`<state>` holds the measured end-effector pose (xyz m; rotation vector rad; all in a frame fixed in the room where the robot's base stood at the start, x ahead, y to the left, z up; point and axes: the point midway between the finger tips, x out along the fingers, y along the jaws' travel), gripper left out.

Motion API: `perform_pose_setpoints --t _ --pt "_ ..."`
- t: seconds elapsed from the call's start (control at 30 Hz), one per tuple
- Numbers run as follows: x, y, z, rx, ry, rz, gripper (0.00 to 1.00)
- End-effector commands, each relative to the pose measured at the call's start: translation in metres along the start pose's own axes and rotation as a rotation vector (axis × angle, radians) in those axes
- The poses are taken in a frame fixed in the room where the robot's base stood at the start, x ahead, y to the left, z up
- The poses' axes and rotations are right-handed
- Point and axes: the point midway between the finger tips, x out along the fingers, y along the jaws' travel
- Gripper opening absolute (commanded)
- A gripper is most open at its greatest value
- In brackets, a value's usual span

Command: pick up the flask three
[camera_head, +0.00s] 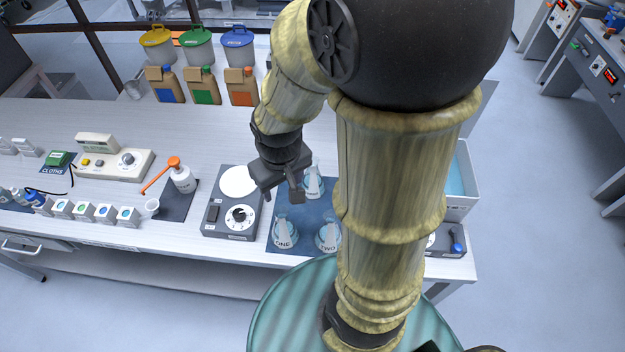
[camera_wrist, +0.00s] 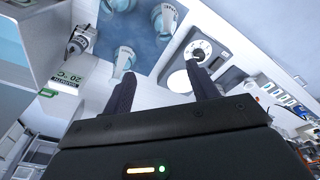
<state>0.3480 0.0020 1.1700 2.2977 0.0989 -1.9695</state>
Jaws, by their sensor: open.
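Flask three (camera_head: 314,184) is a clear conical flask with pale blue liquid at the back of a blue mat (camera_head: 305,212). My arm and gripper partly hide it in the head view, and its label is not readable. Flask one (camera_head: 284,233) and flask two (camera_head: 328,237) stand in front of it, labelled ONE and TWO. My gripper (camera_head: 281,192) is open and empty, above the bench and just left of flask three. In the wrist view, flask three (camera_wrist: 124,61) appears beyond the left finger of my gripper (camera_wrist: 160,77), with clear space between the fingers.
A stirrer plate (camera_head: 234,200) with a white disc and dial is left of the mat. A white bin (camera_head: 465,180) with blue contents stands to the right. Bags (camera_head: 203,86) and lidded buckets (camera_head: 197,46) line the back. Clear bench lies behind the plate.

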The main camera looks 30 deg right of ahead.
Motion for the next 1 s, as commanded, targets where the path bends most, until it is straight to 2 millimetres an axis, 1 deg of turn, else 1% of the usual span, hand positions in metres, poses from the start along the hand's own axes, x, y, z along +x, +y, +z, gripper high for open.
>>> perform_pose_setpoints --t 0.03,0.13,0.27,0.37,0.43,0.5,0.6,0.7,0.77,1.0 --pt "0.011 -0.003 -0.002 -0.081 -0.051 0.013 0.59" --pt "0.031 -0.004 -0.005 -0.290 -0.181 0.058 0.59" --pt "0.056 0.002 -0.015 -0.604 -0.384 0.159 0.59" --pt "0.071 0.008 -0.030 -0.834 -0.543 0.259 0.59" --pt "0.080 0.011 -0.044 -0.983 -0.655 0.343 0.59" --pt "0.086 0.013 -0.061 -1.118 -0.763 0.435 0.59" --pt "0.090 0.011 -0.085 -1.259 -0.891 0.558 0.59" --pt "0.091 0.007 -0.100 -1.338 -0.970 0.642 0.59" --pt "0.090 0.006 -0.106 -1.358 -0.993 0.669 0.59" --pt "0.088 0.006 -0.107 -1.366 -1.003 0.680 0.59"
